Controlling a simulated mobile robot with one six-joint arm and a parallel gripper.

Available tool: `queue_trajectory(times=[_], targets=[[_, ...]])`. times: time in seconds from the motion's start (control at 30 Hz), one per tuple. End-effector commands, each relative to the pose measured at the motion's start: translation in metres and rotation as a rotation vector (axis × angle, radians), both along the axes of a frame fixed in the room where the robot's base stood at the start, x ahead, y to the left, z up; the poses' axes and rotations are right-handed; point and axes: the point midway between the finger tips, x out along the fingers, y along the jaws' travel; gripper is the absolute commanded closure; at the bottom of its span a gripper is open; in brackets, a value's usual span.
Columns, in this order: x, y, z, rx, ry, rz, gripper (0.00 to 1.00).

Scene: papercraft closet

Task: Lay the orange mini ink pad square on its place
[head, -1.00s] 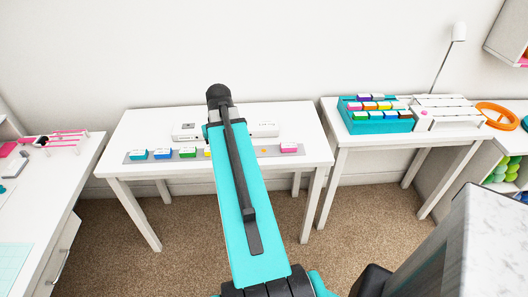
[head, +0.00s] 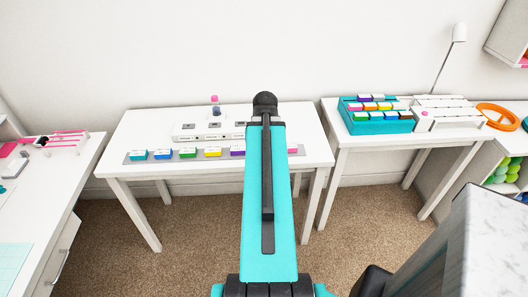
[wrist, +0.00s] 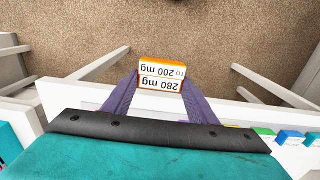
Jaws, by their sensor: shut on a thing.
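The orange mini ink pad (wrist: 161,70), with a white label reading "280 mg to 200 mg" upside down, is between the purple fingers of my gripper (wrist: 160,86) in the wrist view. The fingers are shut on its sides, and carpet shows beyond it. In the head view my arm hides the gripper and the orange pad. A grey strip (head: 132,161) along the front of the white middle table carries teal (head: 139,155), blue (head: 163,154), green (head: 188,152), yellow (head: 213,152), purple (head: 237,151) and pink (head: 292,149) pads. The stretch between purple and pink is hidden by my arm.
A white device (head: 190,133) and a pink-capped bottle (head: 214,105) stand behind the strip. The right table holds a teal rack (head: 376,127) of several pads and a white slatted rack (head: 447,104). Another desk (head: 50,200) is at the left.

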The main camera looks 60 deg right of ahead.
Motion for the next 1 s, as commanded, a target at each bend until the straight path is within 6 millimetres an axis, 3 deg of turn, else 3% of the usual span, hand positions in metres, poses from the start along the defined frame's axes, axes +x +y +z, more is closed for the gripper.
queue_trajectory(times=[0.27,1.0], targets=[[0.007,-0.011,0.0,0.0,0.0,0.001,0.7],[0.049,-0.077,-0.007,0.001,0.001,0.0,0.7]])
